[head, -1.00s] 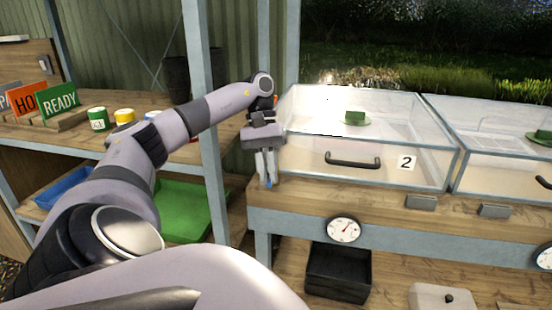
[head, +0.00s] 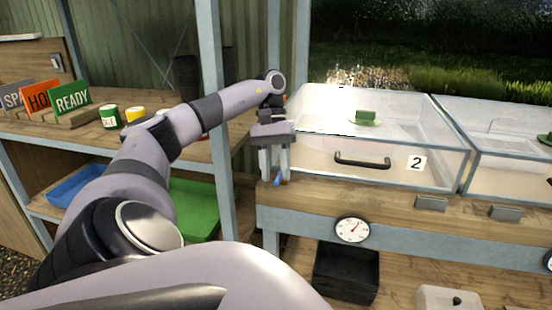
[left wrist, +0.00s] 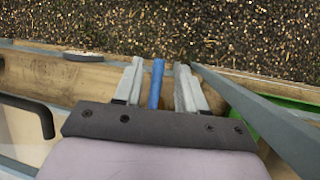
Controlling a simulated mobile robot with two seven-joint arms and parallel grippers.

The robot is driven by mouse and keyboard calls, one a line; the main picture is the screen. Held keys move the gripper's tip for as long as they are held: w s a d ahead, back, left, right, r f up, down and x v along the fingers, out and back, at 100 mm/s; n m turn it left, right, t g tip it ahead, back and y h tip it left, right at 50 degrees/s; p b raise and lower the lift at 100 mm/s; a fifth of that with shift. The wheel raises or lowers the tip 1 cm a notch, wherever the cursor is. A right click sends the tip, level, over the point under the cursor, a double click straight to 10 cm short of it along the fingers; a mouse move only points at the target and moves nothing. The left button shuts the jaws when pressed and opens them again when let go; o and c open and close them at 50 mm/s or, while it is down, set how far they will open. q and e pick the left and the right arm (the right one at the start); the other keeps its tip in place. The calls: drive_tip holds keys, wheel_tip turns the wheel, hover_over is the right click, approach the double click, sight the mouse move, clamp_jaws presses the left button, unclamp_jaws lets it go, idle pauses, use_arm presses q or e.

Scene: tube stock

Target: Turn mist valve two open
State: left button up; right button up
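The blue valve handle (head: 278,181) shows at the left front corner of the bench, below the clear case marked 2. In the left wrist view the blue handle (left wrist: 156,84) stands between my two finger pads, with a gap on each side. My left gripper (head: 275,180) is open, pointing down around the handle; it also shows in the left wrist view (left wrist: 158,65). The valve's body is hidden behind the fingers and bench edge. My right gripper is not in view.
The clear case (head: 375,135) with a black handle (head: 362,162) stands just right of the gripper. A blue-grey post (head: 222,130) rises on its left. A dial gauge (head: 352,229) is on the bench front. A black bin (head: 345,270) sits below.

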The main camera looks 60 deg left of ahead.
use_arm(q)
drive_tip(key=p+v, duration=0.6)
drive_tip(key=v, duration=0.1)
drive_tip(key=shift+p, duration=0.3)
drive_tip(key=shift+w, duration=0.1)
idle(0.6)
